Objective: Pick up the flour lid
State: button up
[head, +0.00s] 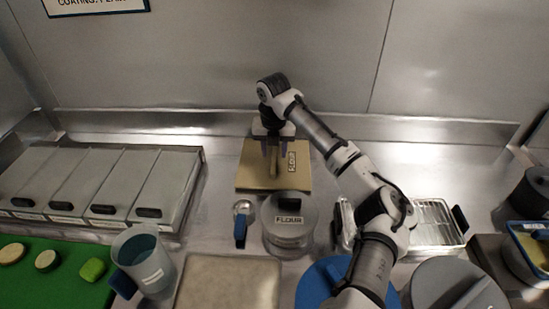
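The flour lid (289,203) is a round grey lid with a dark handle on top. It sits on the round flour container, which has a white label reading FLOUR (288,218), in the middle of the counter. My gripper (274,152) points down over a tan board or packet (248,180) behind the flour container. It is apart from the lid, farther back and slightly left. Its fingers look spread, with nothing clearly held between them. How high the fingertips are above the tan surface is hard to tell.
A blue-handled scoop (240,222) lies just left of the flour container. A grey-blue jug (144,262) and lidded bins (110,180) stand left. A wire rack tray (437,222) is right. A pale tray (228,284) and blue round lid (318,284) are in front. My arm crosses the right side.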

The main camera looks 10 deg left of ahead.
jog(key=shift+f, duration=0.75)
grip_shut()
jog(key=shift+w, duration=0.1)
jog(key=shift+r, duration=0.15)
